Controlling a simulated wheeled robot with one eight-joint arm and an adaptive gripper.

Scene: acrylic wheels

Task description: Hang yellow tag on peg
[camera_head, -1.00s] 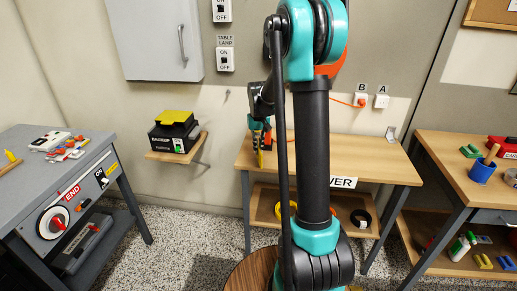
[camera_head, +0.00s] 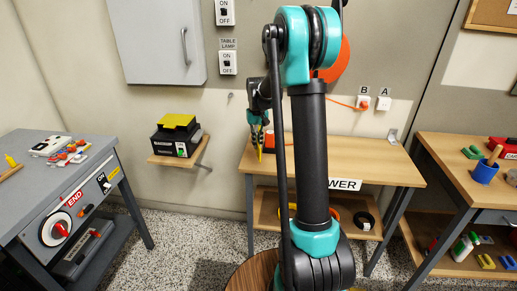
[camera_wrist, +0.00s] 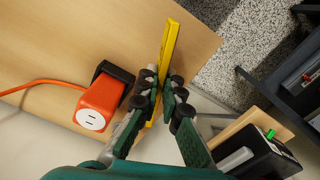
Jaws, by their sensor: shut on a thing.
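My gripper (camera_head: 259,132) is shut on the yellow tag, a thin strip whose lower end (camera_head: 259,152) shows below the fingers in the head view. It is in front of the wall, over the left end of the wooden table. In the wrist view the fingertips (camera_wrist: 163,92) pinch the yellow tag (camera_wrist: 169,45), and its long part points away past them. A small peg (camera_head: 230,97) sticks out of the wall under the lamp switch, left of and above my gripper. The tag is apart from it.
An orange socket block (camera_wrist: 100,100) with a cord lies on the wooden table (camera_head: 350,150), close beside the gripper. A wall shelf (camera_head: 180,160) holds a black device with a yellow top (camera_head: 177,121), left of the gripper. A grey cabinet (camera_head: 155,40) hangs above.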

